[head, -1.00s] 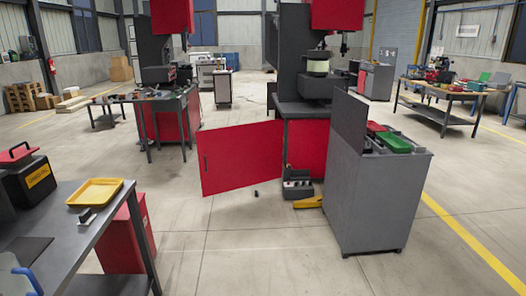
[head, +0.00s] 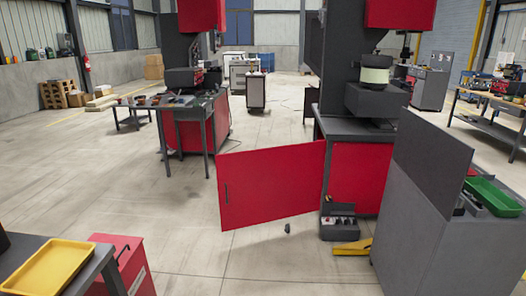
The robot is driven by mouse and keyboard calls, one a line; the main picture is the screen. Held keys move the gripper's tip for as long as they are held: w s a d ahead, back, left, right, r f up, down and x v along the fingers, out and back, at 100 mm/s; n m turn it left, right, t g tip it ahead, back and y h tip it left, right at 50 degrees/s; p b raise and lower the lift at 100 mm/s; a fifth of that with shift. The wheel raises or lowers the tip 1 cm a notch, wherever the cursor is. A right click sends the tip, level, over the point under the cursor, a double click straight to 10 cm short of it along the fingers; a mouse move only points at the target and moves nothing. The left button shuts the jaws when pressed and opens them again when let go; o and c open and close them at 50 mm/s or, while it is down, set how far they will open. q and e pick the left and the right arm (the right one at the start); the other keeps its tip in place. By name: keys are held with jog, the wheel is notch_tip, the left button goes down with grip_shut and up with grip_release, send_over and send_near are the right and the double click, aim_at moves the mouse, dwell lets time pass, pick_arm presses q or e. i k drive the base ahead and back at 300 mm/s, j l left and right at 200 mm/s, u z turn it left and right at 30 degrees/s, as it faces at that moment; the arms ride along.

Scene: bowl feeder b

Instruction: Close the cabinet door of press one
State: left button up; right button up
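The red cabinet door (head: 270,186) of the near press (head: 352,110) stands open. It swings out to the left from its hinge side beside the press's red base (head: 354,178). A small dark handle (head: 226,193) is near the door's left edge. The door's face is turned toward me, and nothing touches it. Neither of my grippers shows in the head view.
A dark pedal box (head: 338,222) and a yellow piece (head: 353,247) lie on the floor before the press. A small dark object (head: 287,228) lies below the door. A grey cabinet (head: 435,235) stands at right, a bench with a yellow tray (head: 48,268) at left.

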aim_at(258, 186)
jog(key=i+j, duration=0.1)
jog(key=i, duration=0.85)
jog(key=i+j+z, duration=0.1)
jog(key=i, duration=0.4)
jog(key=i+l+u, duration=0.15)
jog(key=i, duration=0.45)
